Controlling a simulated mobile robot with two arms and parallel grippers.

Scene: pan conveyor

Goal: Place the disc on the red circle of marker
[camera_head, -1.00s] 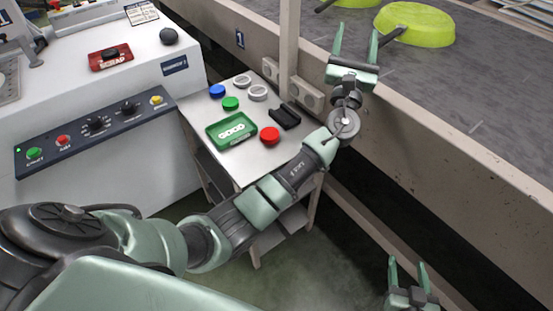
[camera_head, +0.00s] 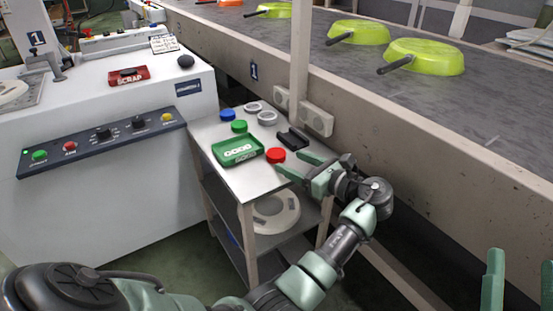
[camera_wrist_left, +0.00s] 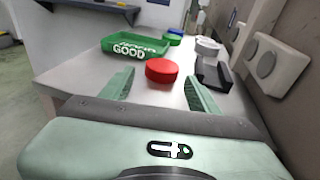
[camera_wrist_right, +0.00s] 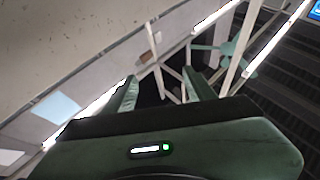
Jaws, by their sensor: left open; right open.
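A red disc (camera_head: 276,155) lies on the small side table (camera_head: 262,180), right of the green GOOD tray (camera_head: 238,150). My left gripper (camera_head: 286,160) is open and empty, its fingers pointing at the red disc. In the left wrist view the red disc (camera_wrist_left: 162,71) sits ahead of and between the open fingertips (camera_wrist_left: 159,77). I cannot make out a marker's red circle. My right gripper (camera_head: 520,265) is open and empty at lower right.
Blue (camera_head: 227,114) and green (camera_head: 239,126) discs, grey rings (camera_head: 267,118) and a black holder (camera_head: 292,138) share the tabletop. A post (camera_head: 301,60) and the conveyor wall (camera_head: 400,150) border it at right. Green pans (camera_head: 425,57) sit on the conveyor.

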